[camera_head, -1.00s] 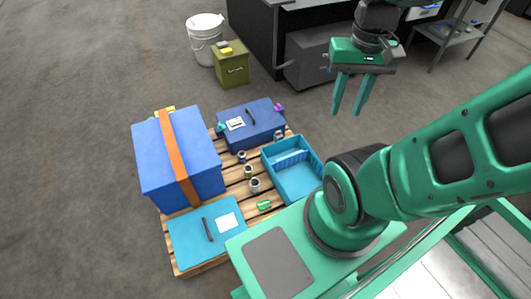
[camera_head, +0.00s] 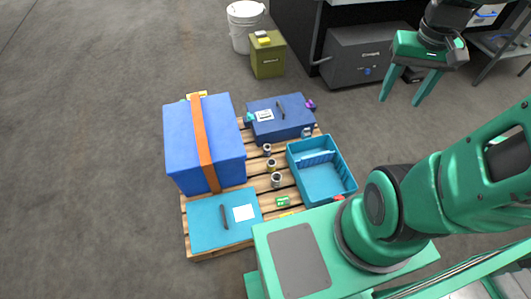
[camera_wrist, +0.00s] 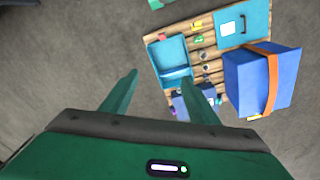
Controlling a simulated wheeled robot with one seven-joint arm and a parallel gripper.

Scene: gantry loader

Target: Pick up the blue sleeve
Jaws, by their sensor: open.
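Three small cylinders stand in a row on the wooden pallet. The one at the far end of the row looks dark blue with a pale top and seems to be the blue sleeve (camera_head: 267,150). It is small, upright and apart from its neighbours. The row also shows in the wrist view, where colours are hard to tell. My gripper (camera_head: 403,103) is open and empty, raised to the right of the pallet, well away from the sleeve. In the wrist view my fingers (camera_wrist: 158,82) are spread, with the pallet beyond them.
On the pallet, a big blue box with an orange strap (camera_head: 204,150) stands left, a dark blue case (camera_head: 290,128) behind, a teal bin (camera_head: 330,187) right, and a light-blue lid (camera_head: 212,232) in front. An olive box (camera_head: 268,62) and white bucket (camera_head: 240,40) stand behind.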

